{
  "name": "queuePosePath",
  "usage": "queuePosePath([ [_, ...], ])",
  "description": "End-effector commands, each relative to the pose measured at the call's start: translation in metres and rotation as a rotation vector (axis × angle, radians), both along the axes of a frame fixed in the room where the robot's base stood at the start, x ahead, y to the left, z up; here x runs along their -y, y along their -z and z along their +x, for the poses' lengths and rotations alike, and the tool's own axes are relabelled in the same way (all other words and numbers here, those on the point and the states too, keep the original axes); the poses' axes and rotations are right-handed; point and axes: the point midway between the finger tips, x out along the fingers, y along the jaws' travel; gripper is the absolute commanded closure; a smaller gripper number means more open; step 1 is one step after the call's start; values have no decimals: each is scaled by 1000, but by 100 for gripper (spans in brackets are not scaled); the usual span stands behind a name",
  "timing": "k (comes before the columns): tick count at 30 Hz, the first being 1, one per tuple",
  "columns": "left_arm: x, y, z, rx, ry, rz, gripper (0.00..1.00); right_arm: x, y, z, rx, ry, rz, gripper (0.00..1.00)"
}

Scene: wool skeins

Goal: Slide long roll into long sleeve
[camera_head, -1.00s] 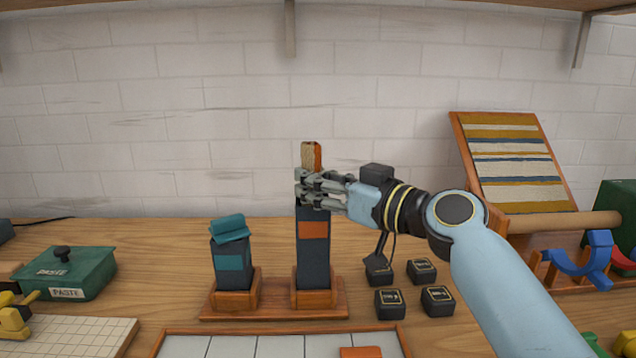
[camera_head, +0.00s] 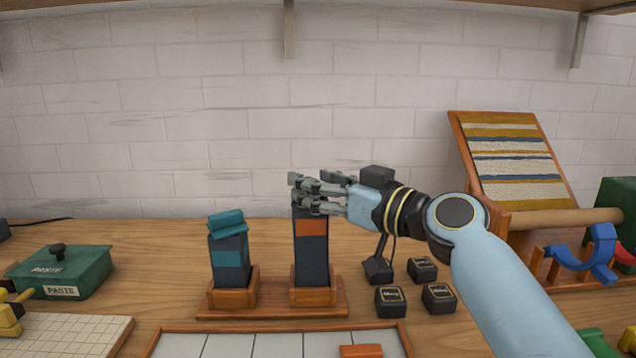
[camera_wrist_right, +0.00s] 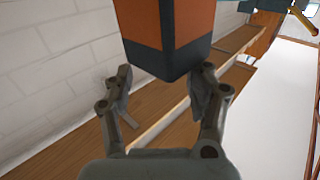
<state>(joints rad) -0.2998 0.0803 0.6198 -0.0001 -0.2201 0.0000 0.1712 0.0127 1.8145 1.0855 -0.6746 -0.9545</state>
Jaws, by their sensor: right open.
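The long sleeve (camera_head: 312,258) is dark with an orange band and stands upright in a wooden socket on a wooden base (camera_head: 272,311). My right gripper (camera_head: 304,194) is open at the sleeve's top. In the right wrist view the sleeve's dark top end (camera_wrist_right: 168,60) lies between the spread fingertips (camera_wrist_right: 163,85), with a gap at the left finger; I cannot tell whether the right finger touches. No part of the long roll shows above the sleeve or fingers; the sleeve's inside is hidden. My left gripper is out of view.
A shorter dark sleeve (camera_head: 230,258) with a teal cap (camera_head: 227,223) stands just left. Several small black boxes (camera_head: 391,301) lie right of the base. A pale tray (camera_head: 270,346) with an orange piece (camera_head: 361,351) lies in front. A green paste box (camera_head: 62,270) is at left.

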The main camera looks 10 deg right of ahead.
Motion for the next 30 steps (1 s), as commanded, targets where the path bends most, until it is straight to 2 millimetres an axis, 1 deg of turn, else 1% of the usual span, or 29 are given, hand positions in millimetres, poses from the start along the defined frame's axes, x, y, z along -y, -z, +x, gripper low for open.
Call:
queuePosePath([
  [1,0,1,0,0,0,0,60,0,17,-2,-28,-4,-17,42],
  [6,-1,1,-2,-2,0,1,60,3,18,-6,-28,-4,-20,42],
  [8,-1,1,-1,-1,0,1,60,7,18,-11,-28,-3,-22,42],
  [11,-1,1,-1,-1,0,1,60,17,17,-27,-26,-4,-24,42],
  [18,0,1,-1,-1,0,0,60,47,12,-72,-16,-2,-21,42],
  [21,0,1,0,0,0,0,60,56,8,-88,-10,-3,-15,42],
  [25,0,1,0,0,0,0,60,64,4,-99,-3,-1,-9,42],
  [30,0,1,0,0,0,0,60,67,2,-104,1,0,-4,42],
])
